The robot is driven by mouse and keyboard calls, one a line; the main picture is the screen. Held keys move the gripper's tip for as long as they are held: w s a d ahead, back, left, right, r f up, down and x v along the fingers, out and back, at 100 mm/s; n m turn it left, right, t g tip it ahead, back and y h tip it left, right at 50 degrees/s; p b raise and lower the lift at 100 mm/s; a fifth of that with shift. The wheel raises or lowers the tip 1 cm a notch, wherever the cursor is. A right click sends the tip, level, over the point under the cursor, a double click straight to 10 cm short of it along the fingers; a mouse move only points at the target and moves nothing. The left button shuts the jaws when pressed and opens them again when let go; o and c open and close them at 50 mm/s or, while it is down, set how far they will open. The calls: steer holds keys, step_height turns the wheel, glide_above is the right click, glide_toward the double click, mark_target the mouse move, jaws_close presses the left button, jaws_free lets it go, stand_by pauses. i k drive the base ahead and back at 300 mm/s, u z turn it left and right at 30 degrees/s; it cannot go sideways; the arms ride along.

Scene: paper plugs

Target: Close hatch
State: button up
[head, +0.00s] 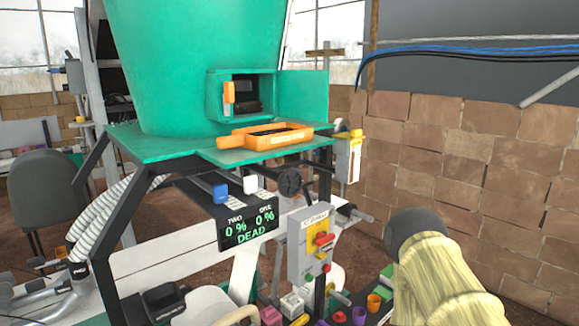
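The hatch is a small opening (246,93) in a green frame on the side of the large green vessel (190,60). Its flat green door (303,94) stands swung open to the right of the opening. Inside the opening I see a dark interior and a small orange piece (229,92) at its left side. The fingers of my gripper are not visible in the head view.
A thick pale yellow ridged form with a dark rounded end (415,228) fills the lower right. A brick wall (470,150) stands at right.

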mark_target(303, 95)
steer(key=z, duration=1.55)
steer(key=i, duration=3.7)
steer(key=u, duration=3.9)
